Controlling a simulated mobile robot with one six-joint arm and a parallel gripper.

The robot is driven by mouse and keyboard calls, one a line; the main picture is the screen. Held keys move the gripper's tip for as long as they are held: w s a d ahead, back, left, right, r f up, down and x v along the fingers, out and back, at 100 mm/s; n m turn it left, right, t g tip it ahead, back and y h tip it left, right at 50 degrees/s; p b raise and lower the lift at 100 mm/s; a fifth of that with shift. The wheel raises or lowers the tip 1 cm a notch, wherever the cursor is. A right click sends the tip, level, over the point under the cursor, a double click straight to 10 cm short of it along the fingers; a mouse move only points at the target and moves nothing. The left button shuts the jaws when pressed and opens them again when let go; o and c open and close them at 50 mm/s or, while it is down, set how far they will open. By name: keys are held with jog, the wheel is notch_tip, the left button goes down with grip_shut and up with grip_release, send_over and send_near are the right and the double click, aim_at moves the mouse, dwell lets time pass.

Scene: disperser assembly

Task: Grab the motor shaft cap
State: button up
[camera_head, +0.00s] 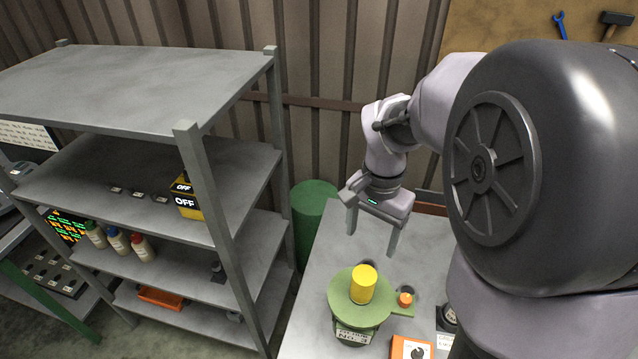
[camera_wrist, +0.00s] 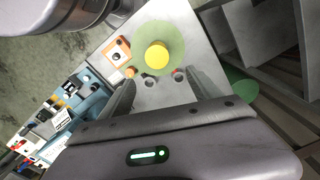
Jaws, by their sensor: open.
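A green round plate (camera_head: 337,290) sits on a dark green base on the grey table, with a yellow cylinder (camera_head: 364,284) upright at its middle. A small orange cap-like piece (camera_head: 405,299) sits on a tab at the plate's right side. I cannot tell for sure which of these is the motor shaft cap. My gripper (camera_head: 372,235) is open and empty, pointing down above the table, behind the plate. In the wrist view, the yellow cylinder (camera_wrist: 157,55) and the orange piece (camera_wrist: 130,72) show beyond the open fingers (camera_wrist: 160,88).
Round dark spots (camera_wrist: 178,75) lie on the table near the plate. A grey shelf rack (camera_head: 130,85) stands left, a green barrel (camera_head: 314,205) behind. The table's left part is clear.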

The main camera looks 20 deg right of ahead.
aim_at(365, 277)
jog(key=f+b, duration=0.1)
jog(key=f, duration=0.4)
jog(key=f+b, duration=0.1)
jog(key=f, duration=0.5)
jog(key=s+f+b, duration=0.1)
jog(key=f+b, duration=0.1)
jog(key=f, duration=0.3)
jog(key=shift+a+f, duration=0.25)
jog(key=shift+f, duration=0.05)
jog(key=shift+w+f, duration=0.1)
jog(key=shift+f, duration=0.25)
jog(key=shift+r, duration=0.1)
jog(key=c, duration=1.4)
jog(key=shift+r, duration=0.1)
jog(key=shift+c, duration=0.2)
